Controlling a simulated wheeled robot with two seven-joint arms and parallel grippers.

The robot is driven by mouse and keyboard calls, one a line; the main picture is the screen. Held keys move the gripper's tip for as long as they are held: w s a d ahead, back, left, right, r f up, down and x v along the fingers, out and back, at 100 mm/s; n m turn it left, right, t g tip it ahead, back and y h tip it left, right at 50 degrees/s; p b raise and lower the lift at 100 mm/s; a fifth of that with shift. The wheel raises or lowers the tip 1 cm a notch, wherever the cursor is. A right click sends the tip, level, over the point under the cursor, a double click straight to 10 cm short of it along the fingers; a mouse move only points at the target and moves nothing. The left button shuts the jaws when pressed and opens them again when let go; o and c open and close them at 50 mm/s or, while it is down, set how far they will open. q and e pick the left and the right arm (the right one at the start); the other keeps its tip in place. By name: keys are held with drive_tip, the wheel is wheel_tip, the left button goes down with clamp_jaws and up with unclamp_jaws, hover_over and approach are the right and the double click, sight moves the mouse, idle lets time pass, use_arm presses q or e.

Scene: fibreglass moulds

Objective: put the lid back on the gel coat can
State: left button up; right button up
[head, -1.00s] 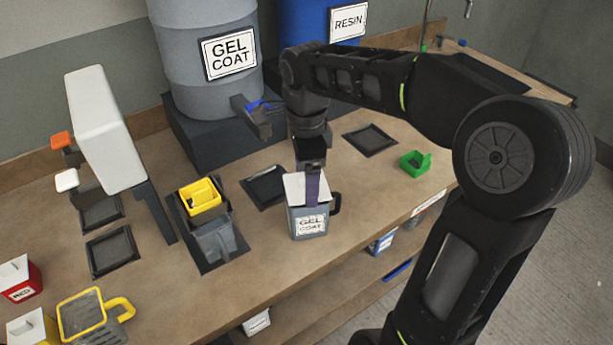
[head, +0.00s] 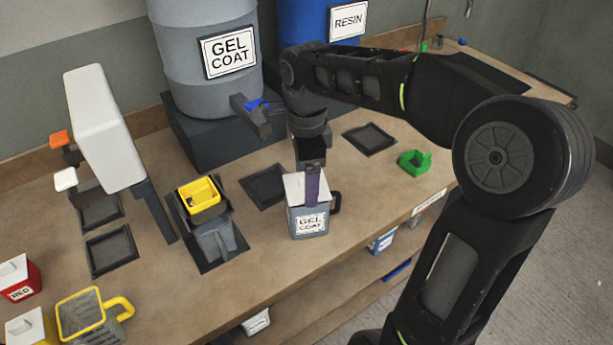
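The gel coat can (head: 309,223) is a grey, square-sided can with a white GEL COAT label and a dark handle on its right. It stands upright on the bench. A white lid (head: 293,184) lies over its top; whether it is fully seated is hard to tell. My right gripper (head: 312,190) points down from above at the lid. A dark purplish finger covers part of the lid and the can's upper front. The gap between the fingers is hidden, so its grip on the lid cannot be judged. My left gripper is out of view.
A yellow-topped container (head: 203,192) stands on a dark base left of the can. A grey GEL COAT drum (head: 205,75) and blue RESIN drum (head: 300,25) stand behind. A yellow-handled cup (head: 90,318) and red can (head: 20,280) are front left.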

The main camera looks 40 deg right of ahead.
drive_tip(key=o, duration=1.3)
drive_tip(key=shift+r, duration=0.1)
drive_tip(key=shift+r+p, duration=2.7)
drive_tip(key=shift+r, duration=0.75)
drive_tip(key=shift+c, duration=0.6)
clamp_jaws()
